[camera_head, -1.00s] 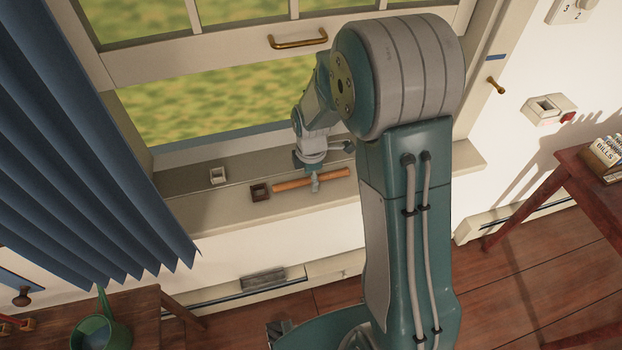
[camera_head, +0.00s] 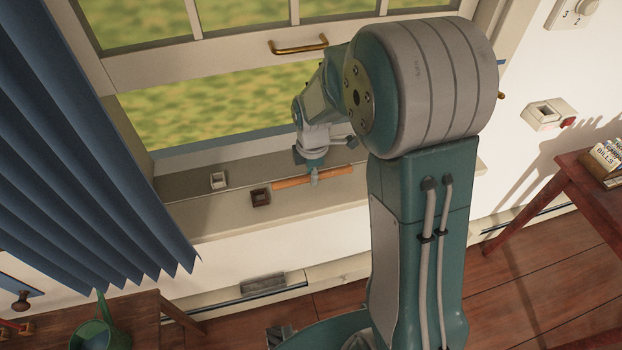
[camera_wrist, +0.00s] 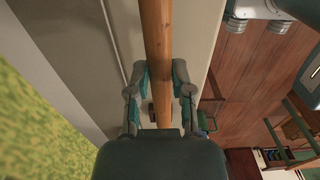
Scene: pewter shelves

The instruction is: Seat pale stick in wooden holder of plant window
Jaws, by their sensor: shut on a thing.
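The stick (camera_head: 335,172), a long orange-tan wooden rod, lies roughly level across my gripper (camera_head: 314,176) and appears slightly above the window sill. In the wrist view the stick (camera_wrist: 157,35) runs between the two fingers of my gripper (camera_wrist: 160,78), which is shut on it. A small dark brown square holder (camera_head: 260,198) with a hollow top sits on the sill, just left of the stick's left end and apart from it. In the wrist view a small dark reddish thing (camera_wrist: 150,113) shows partly behind the stick; I cannot tell if it is the holder.
A blue curtain (camera_head: 90,150) hangs at the left. The raised window (camera_head: 200,55) stands behind. A wooden table (camera_head: 590,180) is at the right.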

